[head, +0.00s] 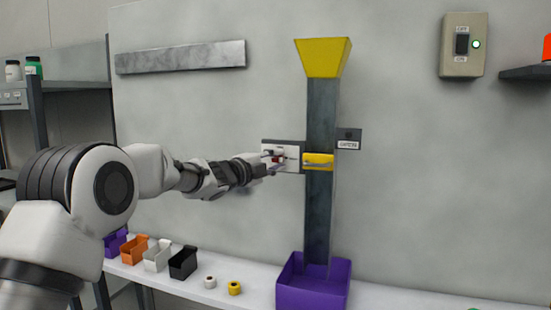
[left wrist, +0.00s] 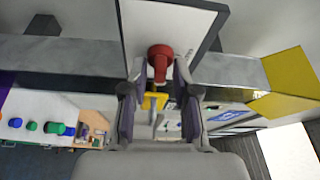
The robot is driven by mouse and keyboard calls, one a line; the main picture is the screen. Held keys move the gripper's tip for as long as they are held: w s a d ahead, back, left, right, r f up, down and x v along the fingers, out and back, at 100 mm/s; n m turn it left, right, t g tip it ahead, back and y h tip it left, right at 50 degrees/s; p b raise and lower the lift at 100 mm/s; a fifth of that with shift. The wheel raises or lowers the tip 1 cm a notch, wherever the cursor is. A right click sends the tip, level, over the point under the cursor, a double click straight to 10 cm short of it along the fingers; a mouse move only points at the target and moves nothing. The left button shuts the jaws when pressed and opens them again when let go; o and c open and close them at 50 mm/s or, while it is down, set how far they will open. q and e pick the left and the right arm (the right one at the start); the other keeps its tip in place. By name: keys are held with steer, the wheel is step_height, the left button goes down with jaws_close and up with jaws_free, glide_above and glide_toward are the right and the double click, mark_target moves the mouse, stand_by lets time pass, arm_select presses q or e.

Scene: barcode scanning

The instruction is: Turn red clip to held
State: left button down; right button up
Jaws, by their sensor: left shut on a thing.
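The red clip (left wrist: 160,58) sits on a white plate (left wrist: 150,25) in the left wrist view, a round red knob with a narrow tab. In the head view the red clip (head: 276,159) is a small spot on the white plate (head: 268,148) left of the grey chute, partly hidden by my fingers. My left gripper (head: 277,162) reaches the plate from the left. In the left wrist view its two fingers (left wrist: 158,80) stand on either side of the red tab and are shut on it. My right gripper does not show.
The grey chute (head: 320,115) has a yellow funnel (head: 323,55), a yellow piece (head: 318,161) beside the plate and a purple bin (head: 313,292) below. A small dark labelled box (head: 348,138) is on its right. Small bins, including a black one (head: 183,262), line the shelf. A wall switch (head: 463,45) is far right.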

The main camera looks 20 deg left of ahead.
arm_select(q)
steer(key=shift+m, duration=0.5)
steer(key=c, duration=1.2)
jaws_free()
steer(key=shift+w+a, duration=0.1)
steer(key=shift+w, duration=0.05)
steer(key=v, duration=1.2)
steer(key=shift+w+a+r, duration=0.1)
steer(key=shift+r, duration=0.05)
